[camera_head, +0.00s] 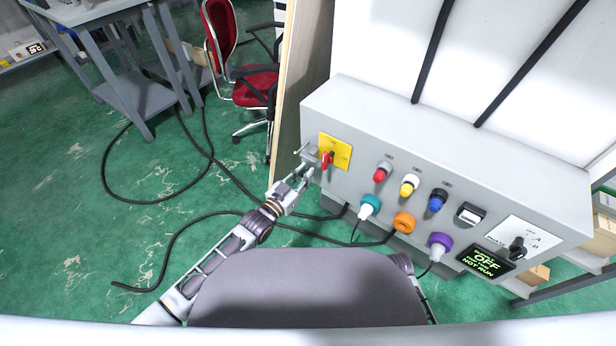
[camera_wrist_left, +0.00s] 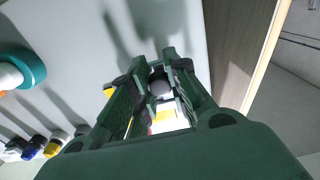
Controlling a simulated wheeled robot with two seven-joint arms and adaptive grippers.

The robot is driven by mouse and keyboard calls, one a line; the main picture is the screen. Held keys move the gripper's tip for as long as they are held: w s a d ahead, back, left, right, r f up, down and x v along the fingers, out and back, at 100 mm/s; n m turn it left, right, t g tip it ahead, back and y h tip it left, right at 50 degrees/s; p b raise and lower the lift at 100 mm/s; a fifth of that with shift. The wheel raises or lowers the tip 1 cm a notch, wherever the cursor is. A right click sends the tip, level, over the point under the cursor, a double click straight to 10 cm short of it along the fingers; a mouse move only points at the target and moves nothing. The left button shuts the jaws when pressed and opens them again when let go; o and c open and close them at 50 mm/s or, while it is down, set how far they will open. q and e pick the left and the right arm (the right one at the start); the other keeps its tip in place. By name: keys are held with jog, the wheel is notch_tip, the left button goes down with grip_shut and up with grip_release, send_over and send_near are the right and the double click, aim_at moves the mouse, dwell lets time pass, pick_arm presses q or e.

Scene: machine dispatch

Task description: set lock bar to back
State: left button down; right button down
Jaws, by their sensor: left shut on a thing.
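A yellow plate (camera_head: 335,151) with a red handle (camera_head: 326,160) is at the left end of the grey machine panel. A small grey bar, which I take as the lock bar (camera_head: 308,152), sticks out at the plate's left side. My left gripper (camera_head: 306,170) is shut on it. In the left wrist view, the bar's rounded grey end (camera_wrist_left: 160,88) sits between the two fingers (camera_wrist_left: 158,82). The fingers hide most of the bar there, and its exact angle is hard to tell. My right gripper is not in view.
Red (camera_head: 382,172), yellow (camera_head: 409,185) and blue (camera_head: 437,201) buttons are right of the plate. Teal (camera_head: 369,206), orange (camera_head: 403,222) and purple (camera_head: 439,244) plugs sit below. A display (camera_head: 485,262) reads OFF, NOT RUN. A wooden panel edge (camera_head: 291,85) stands close left.

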pick_arm(q)
jog(key=shift+w+a, duration=0.6)
jog(key=shift+a, duration=0.25)
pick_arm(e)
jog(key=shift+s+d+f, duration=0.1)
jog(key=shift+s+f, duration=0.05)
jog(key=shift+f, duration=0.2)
pick_arm(q)
jog(key=c, duration=1.3)
grip_release()
jog(key=shift+a, duration=0.1)
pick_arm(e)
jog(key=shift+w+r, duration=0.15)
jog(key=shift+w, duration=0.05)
pick_arm(q)
jog(key=shift+s, duration=0.1)
jog(key=v, duration=1.1)
jog(key=shift+s+a, duration=0.2)
jog(key=shift+s, duration=0.1)
